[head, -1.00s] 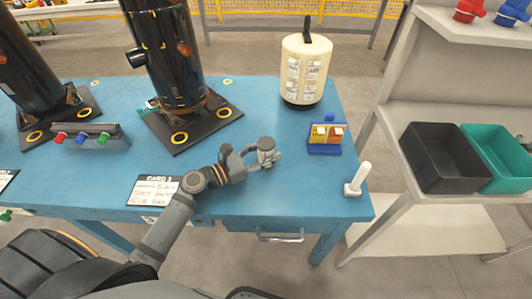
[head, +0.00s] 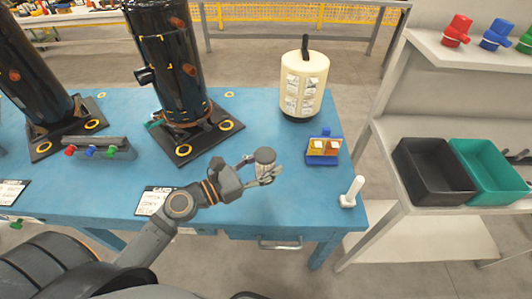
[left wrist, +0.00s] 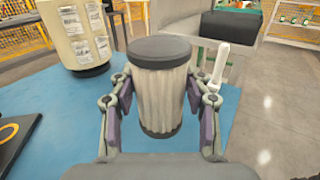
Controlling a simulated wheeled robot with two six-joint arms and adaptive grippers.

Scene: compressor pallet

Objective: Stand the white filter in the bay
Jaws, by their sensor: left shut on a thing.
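My left gripper (head: 264,170) is shut on a pleated, off-white cylinder with dark grey end caps, the white filter (left wrist: 162,95). It stands roughly upright between the purple-lined fingers in the left wrist view. In the head view the filter (head: 264,158) shows its grey cap, above the front part of the blue table (head: 225,178), left of the small blue holder. Its gap to the table top is hard to tell. I cannot make out for certain which place is the bay. My right gripper is not in view.
A cream canister (head: 303,85) stands at the table's back right. A blue holder with yellow and orange blocks (head: 323,148) and a white post (head: 351,192) are to the right. Black compressor cylinders (head: 165,60) stand left. A shelf holds black (head: 435,172) and teal bins (head: 488,170).

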